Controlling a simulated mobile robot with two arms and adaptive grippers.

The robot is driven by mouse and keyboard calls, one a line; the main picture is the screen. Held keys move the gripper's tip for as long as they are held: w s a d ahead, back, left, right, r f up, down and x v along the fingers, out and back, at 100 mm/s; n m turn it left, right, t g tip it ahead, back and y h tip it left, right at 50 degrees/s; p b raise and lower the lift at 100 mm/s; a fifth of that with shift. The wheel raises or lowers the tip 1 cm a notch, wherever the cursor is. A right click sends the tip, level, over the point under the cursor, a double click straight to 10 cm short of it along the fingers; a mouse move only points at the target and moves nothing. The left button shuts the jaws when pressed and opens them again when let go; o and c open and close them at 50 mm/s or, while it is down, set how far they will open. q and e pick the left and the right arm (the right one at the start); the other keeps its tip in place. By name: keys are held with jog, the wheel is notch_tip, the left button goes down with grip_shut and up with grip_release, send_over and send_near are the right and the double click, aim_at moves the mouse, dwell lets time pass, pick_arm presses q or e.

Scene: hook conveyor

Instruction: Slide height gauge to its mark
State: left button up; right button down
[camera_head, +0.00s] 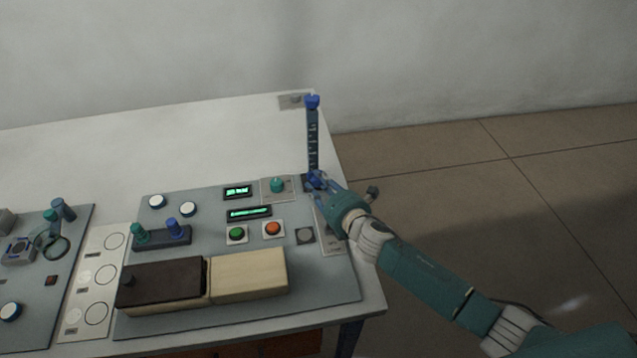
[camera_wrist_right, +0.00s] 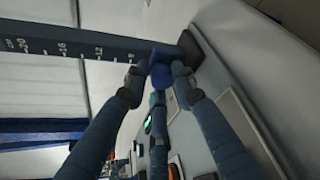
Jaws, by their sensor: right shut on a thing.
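The height gauge (camera_head: 313,140) is an upright dark column with pale scale marks and a blue cap, at the back right of the table. Its blue slider (camera_head: 316,178) sits low on the column, close to the base. My right gripper (camera_head: 322,181) reaches it from the right and is shut on the slider's knob. In the right wrist view the column (camera_wrist_right: 70,46) lies across the top with its numbers, and the fingers close around the blue knob (camera_wrist_right: 161,75) near the dark base. The fingers partly cover the slider. I cannot make out the target mark. My left gripper is not in view.
A grey panel (camera_head: 330,285) left of the gauge carries a teal knob (camera_head: 277,185), green displays (camera_head: 249,213), green and red buttons (camera_head: 273,229) and a wooden box (camera_head: 250,275). The table's right edge is close to the gauge. The air above the slider is clear.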

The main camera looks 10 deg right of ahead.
notch_tip(320, 180, up, 7)
jog(key=p, duration=0.5)
jog(key=shift+s+a+p, duration=0.15)
jog(key=shift+a+p, duration=0.05)
jog(key=shift+p, duration=0.2)
jog(key=c, duration=1.5)
grip_release()
jog(key=shift+r, duration=0.2)
jog(key=shift+s, duration=0.1)
jog(key=v, duration=1.2)
